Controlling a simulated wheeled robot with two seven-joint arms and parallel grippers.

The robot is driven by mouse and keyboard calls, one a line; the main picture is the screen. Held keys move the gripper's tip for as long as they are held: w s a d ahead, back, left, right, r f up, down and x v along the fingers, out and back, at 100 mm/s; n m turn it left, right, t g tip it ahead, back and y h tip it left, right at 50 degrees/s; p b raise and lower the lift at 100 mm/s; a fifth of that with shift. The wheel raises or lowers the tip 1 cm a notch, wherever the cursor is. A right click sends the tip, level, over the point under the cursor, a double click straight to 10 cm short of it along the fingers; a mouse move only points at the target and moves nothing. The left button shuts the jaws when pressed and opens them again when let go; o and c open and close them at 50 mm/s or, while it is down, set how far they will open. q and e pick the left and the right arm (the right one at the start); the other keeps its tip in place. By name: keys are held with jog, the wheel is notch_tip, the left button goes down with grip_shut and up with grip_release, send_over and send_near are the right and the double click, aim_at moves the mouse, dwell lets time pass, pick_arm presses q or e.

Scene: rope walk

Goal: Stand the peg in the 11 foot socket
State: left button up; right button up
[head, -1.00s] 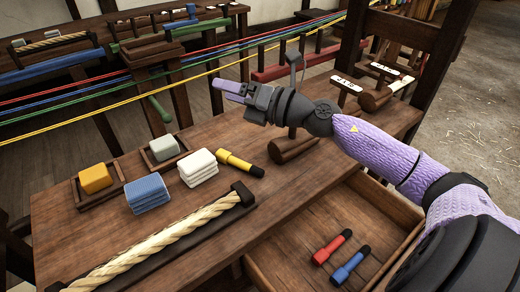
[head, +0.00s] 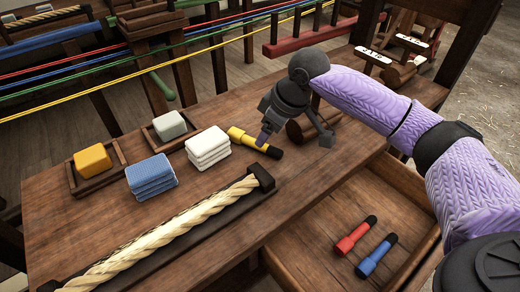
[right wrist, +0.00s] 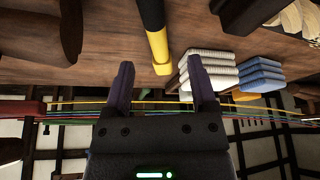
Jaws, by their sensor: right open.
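A yellow peg with a black end (head: 255,142) lies on the bench beside the white folded cloths. It also shows in the right wrist view (right wrist: 158,45), beyond the fingertips and between their lines. My right gripper (head: 264,136) points down over the peg, its fingers apart and empty; it also shows in the right wrist view (right wrist: 161,80). The peg looks clear of the fingers. A red peg (head: 356,235) and a blue peg (head: 376,256) lie in the open drawer. White labels (head: 373,55) mark wooden blocks at the back right; their text is too small to read. My left gripper is out of view.
White cloths (head: 208,147) and blue cloths (head: 150,176) are stacked left of the peg. A yellow block (head: 92,160) and a grey block (head: 169,125) sit in trays. A thick rope (head: 165,232) lies in front. Coloured lines (head: 215,42) stretch behind the bench. The drawer (head: 310,250) is open.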

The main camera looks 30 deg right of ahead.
jog(key=b+x, duration=0.3)
jog(key=x, duration=0.2)
jog(key=shift+d+f, duration=0.15)
jog(key=shift+f, duration=0.1)
jog(key=shift+r, duration=0.2)
jog(key=shift+c, duration=0.6)
grip_shut()
